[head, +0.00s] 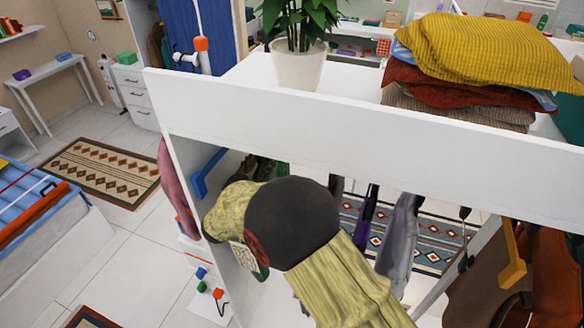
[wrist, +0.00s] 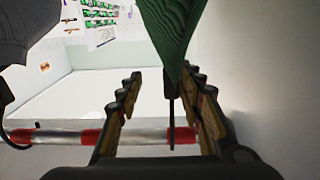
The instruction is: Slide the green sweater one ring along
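The green sweater (wrist: 168,28) hangs at the top centre of the wrist view, only partly in frame. Its thin dark hanger hook (wrist: 171,108) runs down from it to the rod (wrist: 140,137), which has red rings on a pale bar. The hook meets the rod at the left edge of the rightmost red ring (wrist: 185,137). My gripper (wrist: 160,88) is open, with one finger on each side of the hook and a gap showing on both sides. In the head view my arm hides the gripper, and I cannot clearly pick out the sweater there.
A dark grey garment (wrist: 35,42) hangs at the left of the wrist view. A white wall stands close on the right. In the head view the wardrobe's white top board (head: 330,130) lies above my arm, with a grey garment (head: 400,240) hanging to the right.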

